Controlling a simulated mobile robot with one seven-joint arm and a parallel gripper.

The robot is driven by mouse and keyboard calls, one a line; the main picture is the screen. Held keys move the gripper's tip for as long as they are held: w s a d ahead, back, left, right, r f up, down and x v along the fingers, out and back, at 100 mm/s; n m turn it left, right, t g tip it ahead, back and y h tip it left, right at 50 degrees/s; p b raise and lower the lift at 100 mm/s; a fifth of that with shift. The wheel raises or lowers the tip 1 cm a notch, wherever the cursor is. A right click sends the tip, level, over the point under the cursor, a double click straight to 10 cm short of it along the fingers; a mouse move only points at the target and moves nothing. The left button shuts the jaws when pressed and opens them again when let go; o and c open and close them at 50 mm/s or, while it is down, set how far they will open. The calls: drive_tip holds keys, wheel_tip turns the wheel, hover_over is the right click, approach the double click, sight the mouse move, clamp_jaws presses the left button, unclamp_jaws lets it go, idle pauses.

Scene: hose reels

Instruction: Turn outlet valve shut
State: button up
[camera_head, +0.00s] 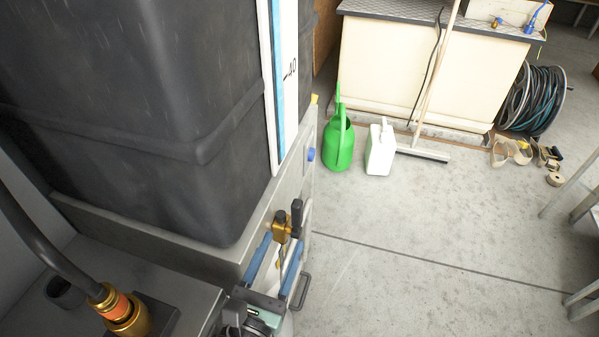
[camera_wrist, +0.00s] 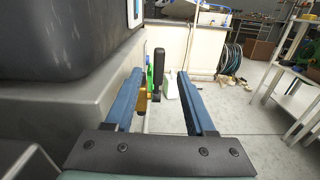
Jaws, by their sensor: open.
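The outlet valve is a brass body (camera_head: 281,229) with an upright black handle (camera_head: 296,212), low on the front of the dark tank (camera_head: 150,110). My gripper (camera_head: 284,243) is open, its two blue fingers reaching toward the valve. In the wrist view, the black handle (camera_wrist: 158,70) stands upright in the gap between the fingertips (camera_wrist: 160,78), nearer the middle than either finger. The brass body (camera_wrist: 142,103) shows lower, close to the left finger and partly hidden by it. I see no contact, and cannot tell whether the handle is between the fingers or just beyond them.
A green watering can (camera_head: 339,142) and a white jerrycan (camera_head: 381,149) stand on the floor beyond the valve. A brass hose fitting (camera_head: 122,308) is at the lower left. The concrete floor on the right is largely clear.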

sight(297, 220)
drive_tip(key=b+x, duration=0.1)
drive_tip(key=x, duration=1.1)
drive_tip(key=shift+w+b, duration=0.4)
drive_tip(key=shift+d+f, duration=0.1)
clamp_jaws()
idle(0.8)
